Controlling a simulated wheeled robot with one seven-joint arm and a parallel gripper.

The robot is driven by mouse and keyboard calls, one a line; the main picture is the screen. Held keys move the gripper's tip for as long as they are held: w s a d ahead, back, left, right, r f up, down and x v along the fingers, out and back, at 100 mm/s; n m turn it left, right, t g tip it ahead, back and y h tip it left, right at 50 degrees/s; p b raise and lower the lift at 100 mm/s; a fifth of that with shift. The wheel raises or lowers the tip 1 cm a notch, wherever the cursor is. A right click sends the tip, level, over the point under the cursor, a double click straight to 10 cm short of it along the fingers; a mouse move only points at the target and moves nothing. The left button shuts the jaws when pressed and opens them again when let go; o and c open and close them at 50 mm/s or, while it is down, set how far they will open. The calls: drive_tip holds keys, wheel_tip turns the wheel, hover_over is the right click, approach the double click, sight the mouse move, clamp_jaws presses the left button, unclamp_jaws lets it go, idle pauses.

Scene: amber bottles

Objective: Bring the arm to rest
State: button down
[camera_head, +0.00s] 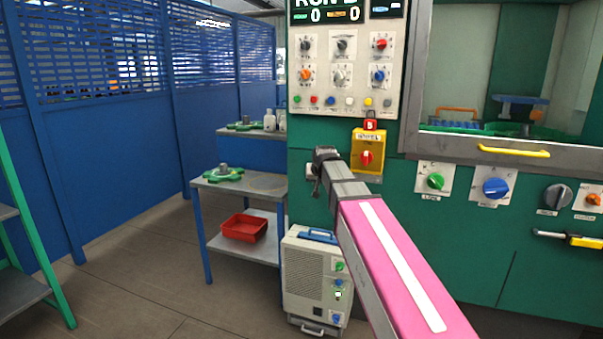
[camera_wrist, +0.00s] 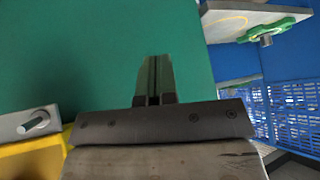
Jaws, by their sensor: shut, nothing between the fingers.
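My gripper (camera_head: 322,158) is at the end of my pink and grey arm, raised in front of the green machine cabinet (camera_head: 400,185) in the head view. It is beside the yellow box with a red knob (camera_head: 366,157), to its left. The wrist view shows my gripper (camera_wrist: 154,78) with its two fingers together and nothing between them. The green panel (camera_wrist: 70,50) fills much of that view. No amber bottles are clearly visible. Whether the fingertips touch the panel cannot be told.
A grey side table (camera_head: 262,183) with a green part on top and a red bin (camera_head: 244,228) below stands to the left. A pale wheeled unit (camera_head: 306,275) stands under my arm. Blue partition walls (camera_head: 110,170) line the left.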

drive_tip(key=s+d+f+g, duration=0.3)
drive_tip(key=s+d+f, duration=0.3)
drive_tip(key=s+f, duration=0.7)
drive_tip(key=s+d+f+g+h, duration=0.1)
drive_tip(key=s+d+f+g, duration=0.3)
drive_tip(key=s+f, duration=0.9)
drive_tip(key=d+f, duration=0.3)
drive_tip(key=f, duration=0.2)
drive_tip(key=shift+s+d+f+m+h, duration=0.25)
drive_tip(key=shift+s+m+h, duration=0.05)
